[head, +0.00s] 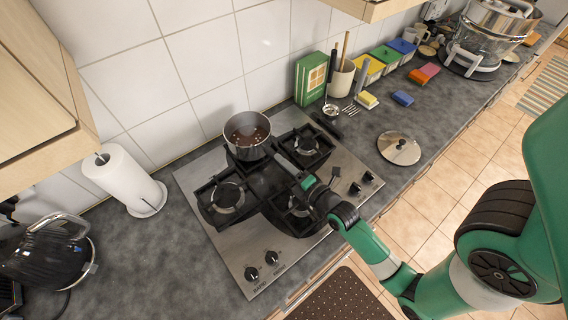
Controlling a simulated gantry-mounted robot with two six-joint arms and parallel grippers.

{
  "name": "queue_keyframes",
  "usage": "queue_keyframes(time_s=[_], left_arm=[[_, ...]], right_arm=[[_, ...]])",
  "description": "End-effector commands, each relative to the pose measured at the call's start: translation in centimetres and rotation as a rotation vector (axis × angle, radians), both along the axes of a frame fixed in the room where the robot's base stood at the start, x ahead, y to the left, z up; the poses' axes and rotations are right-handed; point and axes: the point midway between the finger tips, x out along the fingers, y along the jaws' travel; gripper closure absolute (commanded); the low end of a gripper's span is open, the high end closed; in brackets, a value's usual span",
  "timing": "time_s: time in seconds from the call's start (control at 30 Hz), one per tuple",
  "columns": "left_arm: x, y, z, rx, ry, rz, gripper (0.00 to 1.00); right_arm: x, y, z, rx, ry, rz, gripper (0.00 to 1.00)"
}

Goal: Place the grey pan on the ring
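The grey pan (247,134) is at the back of the steel hob (240,245), above the back-left ring, and brown pieces lie inside it. The pan hides that ring, and I cannot tell whether it rests on it or is slightly above. Its dark handle points toward the lower right. My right gripper (289,166) is at the handle, but its dark fingers blend with the handle and the hob, so their closure is unclear. Other rings show at left (227,197), at right (306,141) and in front (300,205). My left gripper is not in view.
A green box (310,79) and a utensil mug (341,79) stand behind the hob. A round lid (398,148) lies to its right, near a blue sponge (403,97). A paper roll (125,178) and black kettle (45,252) are at left. Cabinets overhang above.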

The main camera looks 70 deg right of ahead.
Motion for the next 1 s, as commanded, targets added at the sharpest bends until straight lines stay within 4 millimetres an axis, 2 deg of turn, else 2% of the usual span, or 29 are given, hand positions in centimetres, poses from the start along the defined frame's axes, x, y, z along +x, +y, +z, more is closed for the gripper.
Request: queue_keyframes(time_s=[0.03, 0.1, 0.47, 0.57, 0.9, 1.0], left_arm=[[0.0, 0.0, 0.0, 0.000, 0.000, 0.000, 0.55], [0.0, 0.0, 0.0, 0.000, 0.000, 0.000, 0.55], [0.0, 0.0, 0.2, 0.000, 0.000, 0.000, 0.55], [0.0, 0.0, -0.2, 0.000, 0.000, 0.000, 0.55], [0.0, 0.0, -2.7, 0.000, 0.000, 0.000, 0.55], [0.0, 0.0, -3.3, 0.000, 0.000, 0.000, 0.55]], right_arm=[[0.0, 0.0, 0.1, 0.000, -0.001, 0.000, 0.49], [0.0, 0.0, 0.1, 0.000, 0.000, 0.000, 0.39], [-0.3, 0.2, 0.2, 0.000, 0.001, 0.000, 0.39], [-1.6, 1.0, 0.2, 0.001, 0.003, 0.000, 0.39], [-8.4, 5.0, 0.9, 0.002, 0.002, -0.002, 0.39], [-9.6, 5.7, 1.2, 0.002, 0.001, -0.001, 0.39]])
